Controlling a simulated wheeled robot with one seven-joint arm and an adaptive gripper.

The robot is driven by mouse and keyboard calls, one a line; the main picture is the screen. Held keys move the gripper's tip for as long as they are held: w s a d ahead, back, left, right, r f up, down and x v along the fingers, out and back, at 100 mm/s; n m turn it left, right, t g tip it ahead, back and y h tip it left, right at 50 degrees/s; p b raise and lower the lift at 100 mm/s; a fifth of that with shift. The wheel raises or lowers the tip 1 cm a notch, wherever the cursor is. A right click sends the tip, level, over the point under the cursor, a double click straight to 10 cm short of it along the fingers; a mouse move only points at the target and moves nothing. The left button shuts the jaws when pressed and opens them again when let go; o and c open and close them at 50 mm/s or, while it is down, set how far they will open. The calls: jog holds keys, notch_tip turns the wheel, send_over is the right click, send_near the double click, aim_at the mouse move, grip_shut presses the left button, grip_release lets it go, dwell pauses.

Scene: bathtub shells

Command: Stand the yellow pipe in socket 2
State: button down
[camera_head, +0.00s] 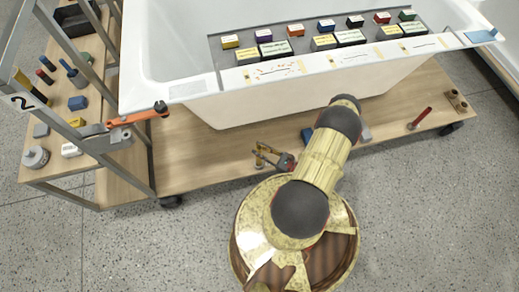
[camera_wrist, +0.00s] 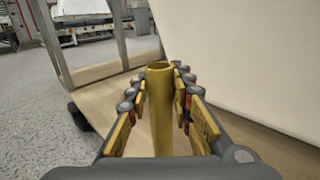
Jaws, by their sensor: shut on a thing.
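The yellow pipe (camera_wrist: 161,110) stands between the fingers of my gripper (camera_wrist: 160,100) in the wrist view, its open round top facing up. My gripper is shut on it. In the head view my gripper (camera_head: 274,158) is low over the wooden deck (camera_head: 215,160) in front of the bathtub, and a small part of the pipe (camera_head: 260,153) shows at its tip. The pipe's lower end is hidden in the wrist view, and I cannot tell whether it touches the deck.
The bathtub (camera_head: 300,95) rises behind my gripper. A red pipe (camera_head: 420,118) and a wooden block with holes (camera_head: 457,100) are at the deck's right. A blue piece (camera_head: 307,135) lies beside my arm. The left rack (camera_head: 130,165) holds several small parts. The deck's left part is clear.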

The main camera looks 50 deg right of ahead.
jog(key=shift+f, duration=1.25)
jog(key=c, duration=1.5)
grip_release()
jog(key=v, duration=1.2)
